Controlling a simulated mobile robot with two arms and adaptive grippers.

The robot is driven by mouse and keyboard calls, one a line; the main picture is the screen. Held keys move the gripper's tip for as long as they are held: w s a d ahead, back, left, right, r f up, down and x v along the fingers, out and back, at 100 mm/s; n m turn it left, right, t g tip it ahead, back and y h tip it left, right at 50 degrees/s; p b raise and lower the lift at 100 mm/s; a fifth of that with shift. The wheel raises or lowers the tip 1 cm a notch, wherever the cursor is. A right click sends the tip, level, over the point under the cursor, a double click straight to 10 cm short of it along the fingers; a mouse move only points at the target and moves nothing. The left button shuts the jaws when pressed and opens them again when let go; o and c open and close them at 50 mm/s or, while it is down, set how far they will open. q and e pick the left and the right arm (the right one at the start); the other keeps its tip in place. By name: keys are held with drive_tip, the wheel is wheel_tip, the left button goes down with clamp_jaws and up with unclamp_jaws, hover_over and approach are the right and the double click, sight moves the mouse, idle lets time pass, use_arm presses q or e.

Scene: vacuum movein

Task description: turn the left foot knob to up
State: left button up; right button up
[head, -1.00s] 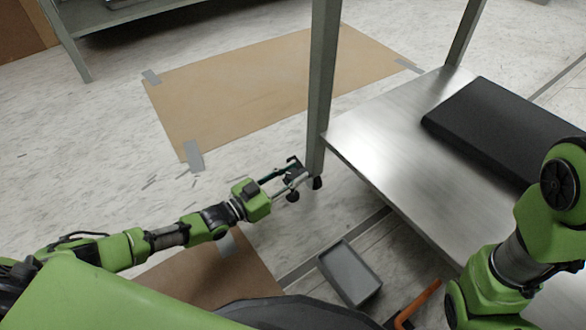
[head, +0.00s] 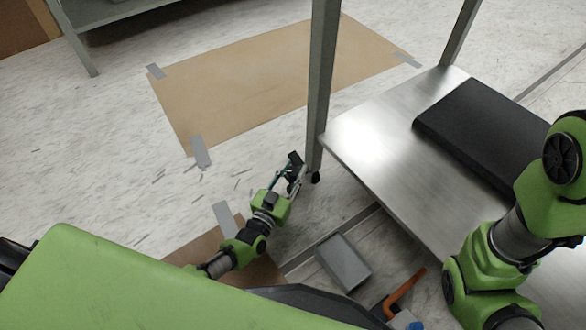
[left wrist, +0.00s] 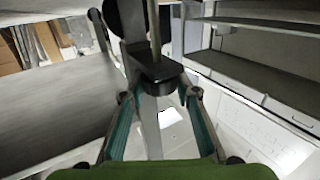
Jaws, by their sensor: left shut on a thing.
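The steel table's near leg (head: 318,90) stands on the floor, with a small black foot (head: 315,177) at its base in the head view. My left gripper (head: 296,170) is low beside this leg, just left of it. In the left wrist view a round black foot knob (left wrist: 160,79) sits under a thin rod, between the teal-lined fingers of my left gripper (left wrist: 160,96). The gripper is shut on this knob. In the head view the gripper hides the gripped knob. My right arm shows at the right, but its gripper is out of view.
The steel shelf (head: 375,140) holds a flat black case (head: 480,135). A grey tray (head: 343,262) lies on the floor below the gripper, with an orange-handled item (head: 405,292) to its right. Taped brown cardboard (head: 245,90) covers floor behind the leg.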

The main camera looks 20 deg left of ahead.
use_arm(q)
drive_tip(key=o, duration=1.2)
drive_tip(key=shift+c, duration=0.2)
